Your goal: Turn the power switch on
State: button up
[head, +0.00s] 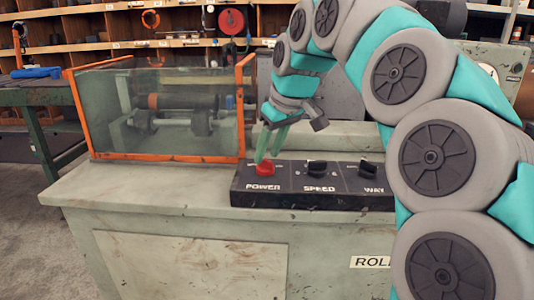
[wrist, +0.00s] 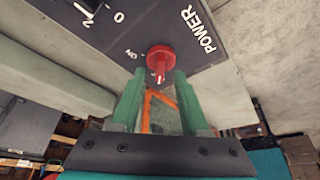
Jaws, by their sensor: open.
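The red power switch (head: 265,169) is a round knob above the word POWER on the black control panel (head: 345,198). In the wrist view the red knob (wrist: 160,60) carries a white mark, and a small ON label is printed beside it. My gripper (head: 266,152) reaches down to the knob from above. In the wrist view my gripper (wrist: 160,76) is open, its green fingertips on either side of the knob's near edge. I cannot tell whether they touch it.
Black SPEED (head: 317,168) and WAY (head: 369,169) knobs sit to the right on the same panel. A glass guard with an orange frame (head: 160,158) stands left on the grey machine cabinet. The cabinet top in front of the guard (head: 150,185) is clear.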

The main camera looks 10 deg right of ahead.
jog(key=shift+x, duration=0.8)
grip_shut()
